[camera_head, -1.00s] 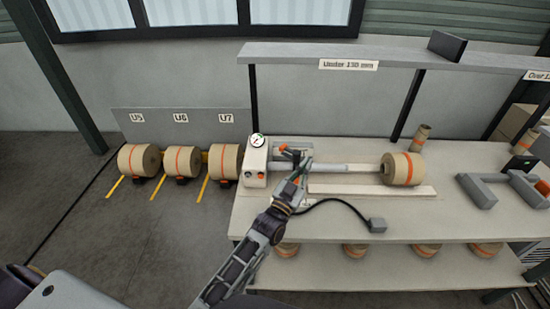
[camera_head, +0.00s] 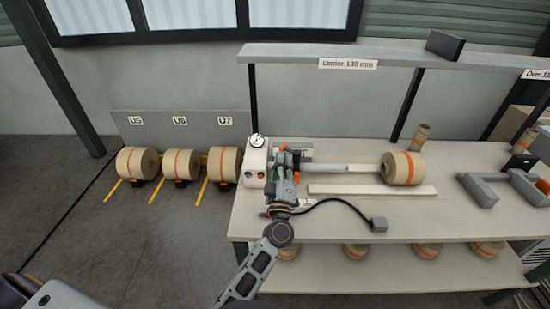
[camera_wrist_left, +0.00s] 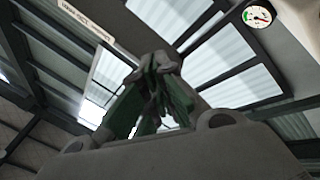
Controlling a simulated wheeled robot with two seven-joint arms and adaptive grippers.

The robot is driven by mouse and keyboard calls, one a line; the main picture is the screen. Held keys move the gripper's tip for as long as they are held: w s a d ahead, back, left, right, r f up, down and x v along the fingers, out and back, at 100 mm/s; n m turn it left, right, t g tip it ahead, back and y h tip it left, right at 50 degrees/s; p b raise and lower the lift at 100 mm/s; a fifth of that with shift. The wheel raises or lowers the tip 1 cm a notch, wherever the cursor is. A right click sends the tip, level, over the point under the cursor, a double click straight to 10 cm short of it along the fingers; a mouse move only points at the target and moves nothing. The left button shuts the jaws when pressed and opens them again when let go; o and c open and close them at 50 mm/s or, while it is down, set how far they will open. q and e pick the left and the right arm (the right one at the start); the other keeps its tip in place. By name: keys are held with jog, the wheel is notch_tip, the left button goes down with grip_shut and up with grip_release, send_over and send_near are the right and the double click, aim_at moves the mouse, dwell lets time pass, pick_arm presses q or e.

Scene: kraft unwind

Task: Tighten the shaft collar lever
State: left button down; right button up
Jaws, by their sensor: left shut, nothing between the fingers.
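The shaft (camera_head: 340,168) runs from the grey-white machine box (camera_head: 256,160) toward the right. The collar with its lever sits at the shaft's left end, largely hidden behind my left gripper. An orange part (camera_head: 282,148), which looks like the lever's tip, shows just above the gripper. My left gripper (camera_head: 283,162) is at the collar, shut and empty. Whether it touches the lever cannot be told. In the left wrist view its green-padded fingers (camera_wrist_left: 155,80) are together, and no lever shows. My right gripper is not in view.
A kraft roll (camera_head: 402,168) is on the shaft's right part. A gauge (camera_head: 257,140) tops the machine box and shows in the wrist view (camera_wrist_left: 257,15). The bench (camera_head: 335,225) front is mostly clear.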

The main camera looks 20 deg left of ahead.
aim_at(291, 153)
pick_arm(q)
jog(key=a+f+n+g+y+b, duration=0.1)
jog(key=a+f+n+g+y, duration=0.1)
jog(key=f+n+g, duration=0.3)
notch_tip(291, 153, down, 3)
jog(key=s+a+n, duration=0.1)
jog(key=n, duration=0.3)
jog(key=shift+f+n+g+y, duration=0.15)
jog(key=shift+n+g+y, duration=0.15)
jog(key=shift+g+y, duration=0.1)
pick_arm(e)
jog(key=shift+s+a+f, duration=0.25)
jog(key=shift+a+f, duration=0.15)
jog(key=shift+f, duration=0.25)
pick_arm(q)
jog(key=shift+w+a, duration=0.15)
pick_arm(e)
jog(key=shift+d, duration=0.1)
